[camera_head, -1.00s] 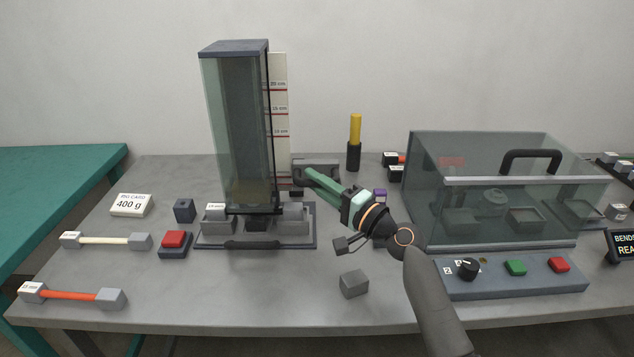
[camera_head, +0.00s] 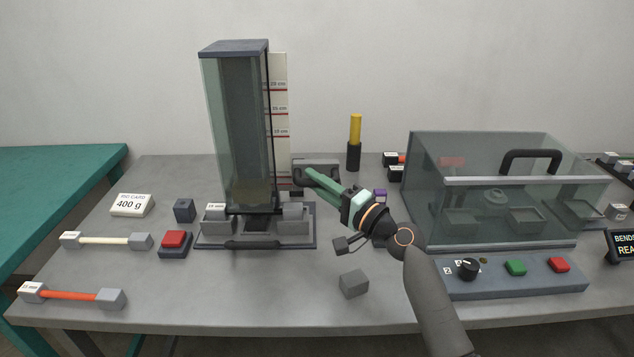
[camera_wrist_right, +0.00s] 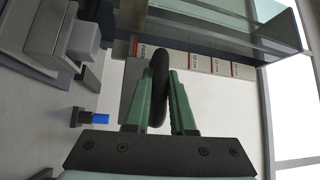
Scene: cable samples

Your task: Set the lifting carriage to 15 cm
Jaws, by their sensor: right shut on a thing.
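The glass-fronted tower (camera_head: 235,125) stands on the table left of centre. Its white scale (camera_head: 281,150) has red lines marked 10, 15 and 20 cm; it also shows in the right wrist view (camera_wrist_right: 195,62). The lifting carriage's black loop handle (camera_wrist_right: 159,88) sits low, below the 10 cm line, beside the scale's lower end. My right gripper (camera_head: 305,174) reaches in from the right at that height. In the right wrist view its green fingers (camera_wrist_right: 160,82) are shut around the handle. The carriage body is mostly hidden. My left gripper is not in view.
A clear lidded box (camera_head: 490,230) with a control panel (camera_head: 515,290) stands at the right. A yellow-topped black cylinder (camera_head: 354,140) stands behind my gripper. A loose grey block (camera_head: 354,284) lies below my arm. A red button (camera_head: 174,240) and dumbbell-shaped samples (camera_head: 85,295) lie left.

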